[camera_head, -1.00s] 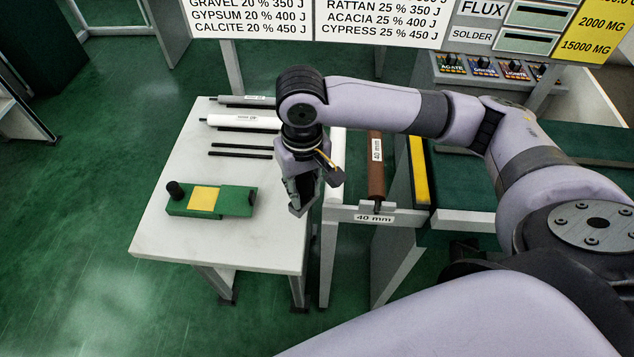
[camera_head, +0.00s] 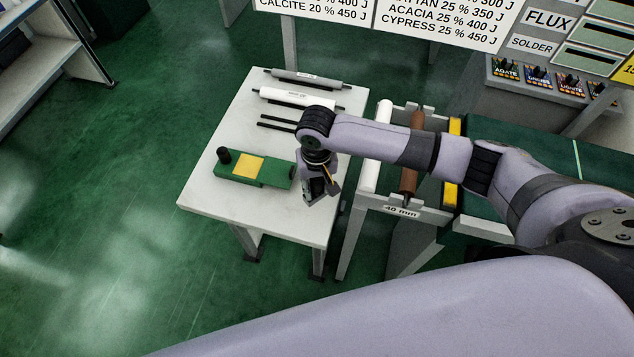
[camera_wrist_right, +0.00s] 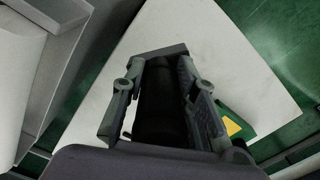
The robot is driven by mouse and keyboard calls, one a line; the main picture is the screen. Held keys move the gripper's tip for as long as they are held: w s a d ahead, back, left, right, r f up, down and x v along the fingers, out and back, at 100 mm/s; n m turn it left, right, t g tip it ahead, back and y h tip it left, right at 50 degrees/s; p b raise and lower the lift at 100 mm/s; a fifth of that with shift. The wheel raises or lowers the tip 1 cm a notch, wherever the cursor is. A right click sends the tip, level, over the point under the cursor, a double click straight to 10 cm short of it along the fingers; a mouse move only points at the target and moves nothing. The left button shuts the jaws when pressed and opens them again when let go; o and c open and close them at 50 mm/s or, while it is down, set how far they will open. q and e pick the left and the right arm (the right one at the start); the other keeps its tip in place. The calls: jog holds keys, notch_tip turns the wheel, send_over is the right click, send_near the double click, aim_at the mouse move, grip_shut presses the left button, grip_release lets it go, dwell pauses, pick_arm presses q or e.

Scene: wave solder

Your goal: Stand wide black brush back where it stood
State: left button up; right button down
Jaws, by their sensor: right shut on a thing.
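My right gripper (camera_head: 310,198) hangs over the right part of the white table, just right of the green block, pointing down. In the wrist view my right gripper (camera_wrist_right: 150,95) has its fingers closed on both sides of a dark cylindrical thing, which looks like the wide black brush (camera_wrist_right: 158,90). Its lower end is hidden, so I cannot tell whether it touches the table. In the head view it is too dark to separate from the gripper. My left gripper is not in view.
The green block (camera_head: 275,174) with a yellow patch and black knob lies left of the gripper. Grey and white rollers (camera_head: 298,97) and two thin black rods lie at the table's back. The roller stand (camera_head: 425,211) adjoins on the right. The table's front (camera_head: 270,220) is clear.

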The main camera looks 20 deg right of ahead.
aim_at(317, 199)
jog(key=shift+r+p, duration=0.2)
jog(key=shift+p, duration=0.15)
notch_tip(317, 199, down, 6)
jog(key=b, duration=0.2)
jog(key=shift+b, duration=0.4)
jog(key=shift+f, duration=0.15)
jog(key=shift+f+b, duration=0.3)
jog(key=shift+f, duration=0.2)
jog(key=c, duration=1.2)
grip_release()
jog(key=shift+r, duration=0.1)
notch_tip(317, 199, up, 12)
jog(key=shift+f, duration=0.1)
